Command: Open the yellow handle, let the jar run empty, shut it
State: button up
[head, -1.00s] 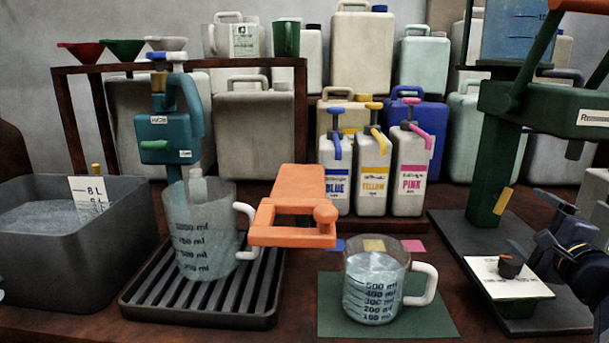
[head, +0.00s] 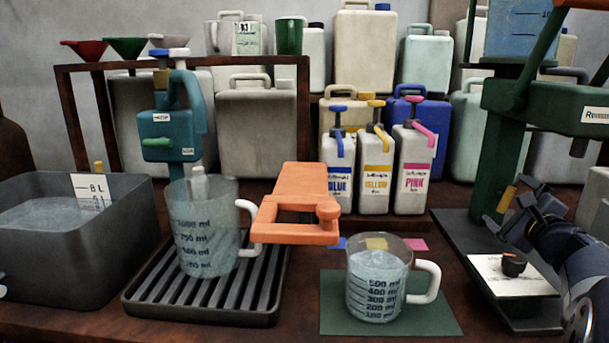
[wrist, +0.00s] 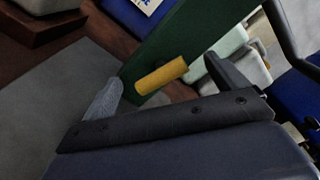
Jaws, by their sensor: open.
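The yellow handle (head: 507,198) is a short lever on the green post (head: 492,150) of the stand at the right. My gripper (head: 514,205) is open and empty beside the post, its fingers near the handle. In the wrist view the yellow handle (wrist: 161,75) shows between the two spread fingers of my gripper (wrist: 160,73), with no finger seen touching it. The jar (head: 520,30) with bluish contents sits at the top of the stand, its top cut off by the frame. The outlet is hard to make out.
A white plate with a small dark knob (head: 513,265) lies below my arm on the stand's base. A measuring jug (head: 378,285) stands on a green mat left of it. An orange holder (head: 295,215) and another jug (head: 205,235) are farther left.

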jog(key=m+p, duration=0.3)
jog(key=p, duration=0.1)
jog(key=m+p, duration=0.2)
jog(key=shift+r+m+p, duration=0.3)
jog(key=shift+p, duration=0.1)
jog(key=m+p, duration=0.6)
jog(key=p, duration=0.3)
jog(key=shift+d, duration=0.1)
jog(key=shift+s+a+f+p, duration=0.1)
jog(key=shift+s+p, duration=0.1)
jog(key=shift+s, duration=1.6)
jog(key=shift+s+a+f+p, duration=0.1)
jog(key=shift+s+p, duration=0.05)
jog(key=shift+s, duration=1.6)
